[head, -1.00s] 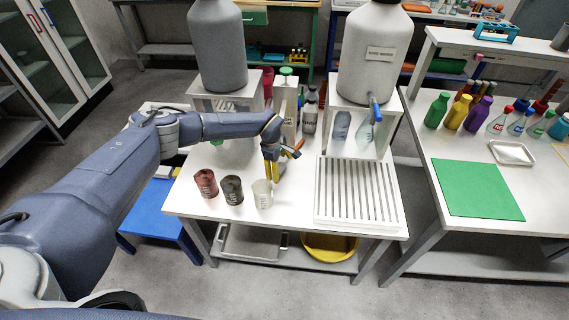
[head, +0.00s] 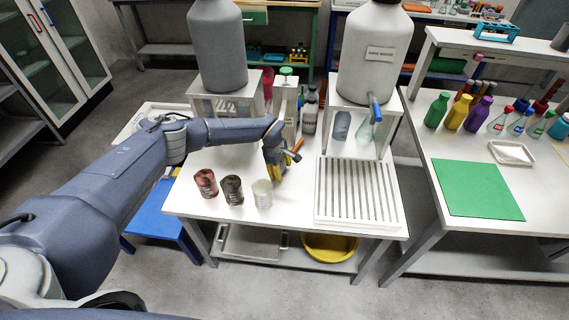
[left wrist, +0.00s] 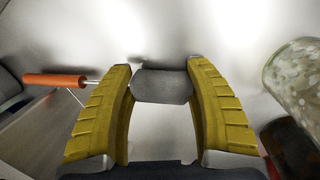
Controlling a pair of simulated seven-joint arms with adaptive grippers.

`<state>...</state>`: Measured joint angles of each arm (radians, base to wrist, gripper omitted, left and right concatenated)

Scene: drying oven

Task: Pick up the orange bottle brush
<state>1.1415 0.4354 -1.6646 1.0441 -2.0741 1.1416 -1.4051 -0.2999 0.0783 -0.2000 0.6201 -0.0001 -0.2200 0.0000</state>
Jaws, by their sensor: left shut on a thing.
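The bottle brush has an orange handle (left wrist: 54,81), a thin metal rod and a grey bristle head (left wrist: 162,86). In the left wrist view its head lies between the two yellow fingers of my left gripper (left wrist: 164,95), which is shut on it. The handle sticks out to the left, past the finger. In the head view my left gripper (head: 279,175) points down at the middle of the white table, and the orange handle (head: 298,145) shows just behind it. The fingers hide the brush head there. I cannot tell whether the brush is clear of the table. My right gripper is not in view.
A white slotted rack (head: 318,190) lies to the right. Bottles (head: 310,112) and tank stands are behind.

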